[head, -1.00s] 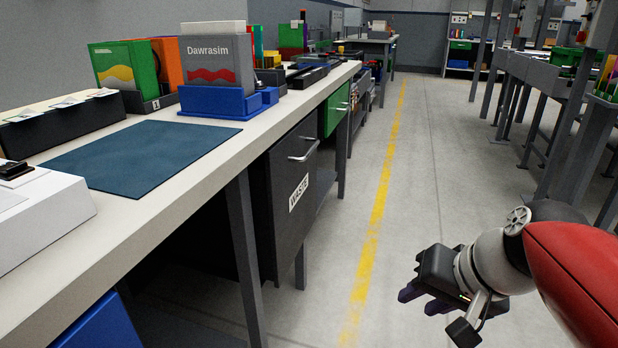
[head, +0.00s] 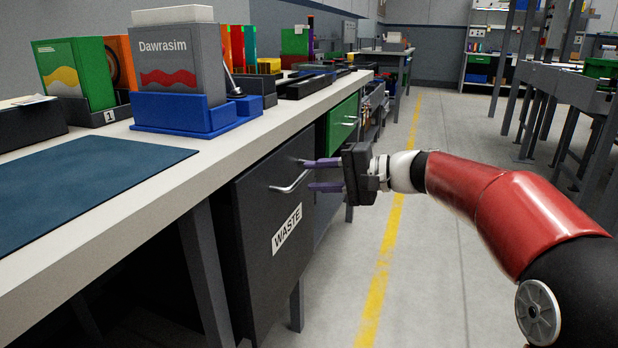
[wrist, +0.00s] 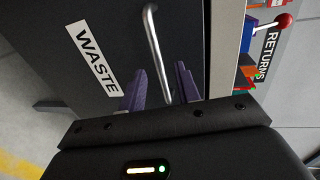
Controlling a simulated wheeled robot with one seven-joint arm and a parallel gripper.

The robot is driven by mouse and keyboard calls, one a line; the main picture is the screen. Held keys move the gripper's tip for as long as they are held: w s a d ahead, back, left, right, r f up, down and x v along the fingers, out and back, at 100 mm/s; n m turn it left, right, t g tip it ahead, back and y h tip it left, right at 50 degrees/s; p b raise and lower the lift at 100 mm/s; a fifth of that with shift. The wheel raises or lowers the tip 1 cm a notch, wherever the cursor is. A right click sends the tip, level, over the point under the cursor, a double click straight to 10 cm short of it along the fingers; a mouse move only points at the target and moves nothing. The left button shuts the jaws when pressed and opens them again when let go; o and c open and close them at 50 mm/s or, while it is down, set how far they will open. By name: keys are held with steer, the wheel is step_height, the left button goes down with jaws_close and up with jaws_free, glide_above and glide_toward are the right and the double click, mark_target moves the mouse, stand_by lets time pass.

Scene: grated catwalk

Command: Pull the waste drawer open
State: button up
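The waste drawer (head: 255,265) is a dark grey front under the bench with a white WASTE label (head: 286,229). It looks shut or nearly so. Its silver bar handle (head: 290,184) sits near the top, and it also shows in the wrist view (wrist: 157,52). My gripper (head: 309,175) is in front of the handle with its two purple fingers pointing at the drawer. In the wrist view my gripper (wrist: 160,88) is open, with the handle's near end between the fingers. I cannot tell whether either finger touches it.
The bench top (head: 225,150) runs above the drawer, with a blue mat (head: 80,185) and a blue bin (head: 180,116) on it. A green drawer (head: 341,124) is beyond. Grey bench legs (head: 207,270) stand beside the drawer. The aisle floor (head: 440,270) to the right is clear.

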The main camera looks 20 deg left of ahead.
steer(key=shift+x, duration=1.3)
jaws_close()
